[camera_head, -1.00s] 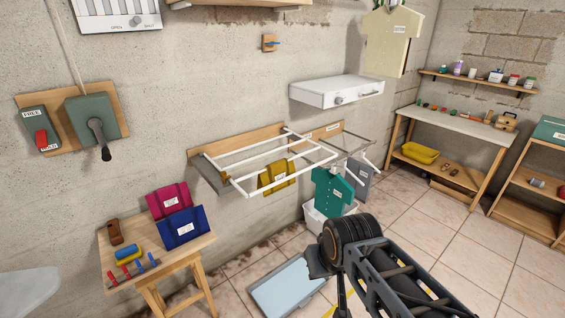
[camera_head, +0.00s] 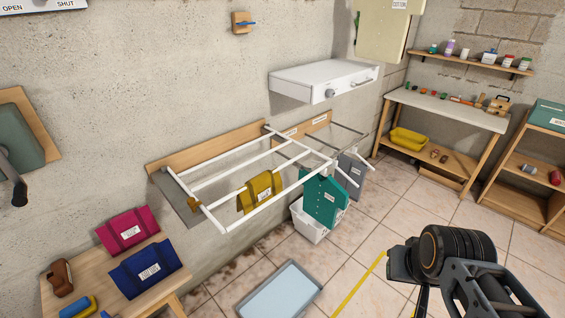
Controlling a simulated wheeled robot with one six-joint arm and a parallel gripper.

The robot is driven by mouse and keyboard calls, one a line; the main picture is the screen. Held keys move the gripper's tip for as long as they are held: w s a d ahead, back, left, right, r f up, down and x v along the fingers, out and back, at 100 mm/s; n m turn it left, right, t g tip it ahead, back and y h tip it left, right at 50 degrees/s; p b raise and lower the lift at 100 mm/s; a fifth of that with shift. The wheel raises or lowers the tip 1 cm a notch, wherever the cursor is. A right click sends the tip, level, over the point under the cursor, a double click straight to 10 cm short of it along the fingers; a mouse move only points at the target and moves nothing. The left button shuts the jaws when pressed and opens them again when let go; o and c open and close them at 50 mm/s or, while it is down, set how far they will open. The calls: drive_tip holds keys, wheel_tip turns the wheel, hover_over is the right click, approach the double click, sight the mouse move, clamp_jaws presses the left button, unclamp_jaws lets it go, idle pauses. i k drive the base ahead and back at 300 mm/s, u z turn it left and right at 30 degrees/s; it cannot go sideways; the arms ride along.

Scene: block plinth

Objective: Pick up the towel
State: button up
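A mustard-yellow cloth (camera_head: 261,192) with a white label hangs over the bars of a white wall drying rack (camera_head: 213,217). It may be the towel, but its label is too small to read. A teal shirt-shaped cloth (camera_head: 325,199) hangs at the rack's right end, and a grey cloth (camera_head: 353,168) hangs behind it. A magenta folded piece (camera_head: 128,229) and a blue one (camera_head: 143,268) lie on the small wooden table at lower left. Only a dark joint and links of my arm show at lower right, well apart from the rack.
A white basket (camera_head: 310,222) stands under the teal cloth. A pale blue tray (camera_head: 281,291) lies on the tiled floor below the rack. A white drawer unit (camera_head: 322,83) juts from the wall above. Tiled floor is open at the right, before the bench (camera_head: 446,108).

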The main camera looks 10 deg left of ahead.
sight(135, 274)
drive_tip(key=u, duration=0.15)
drive_tip(key=i, duration=0.6)
drive_tip(key=u, duration=0.8)
drive_tip(key=i, duration=0.3)
drive_tip(key=u, duration=0.4)
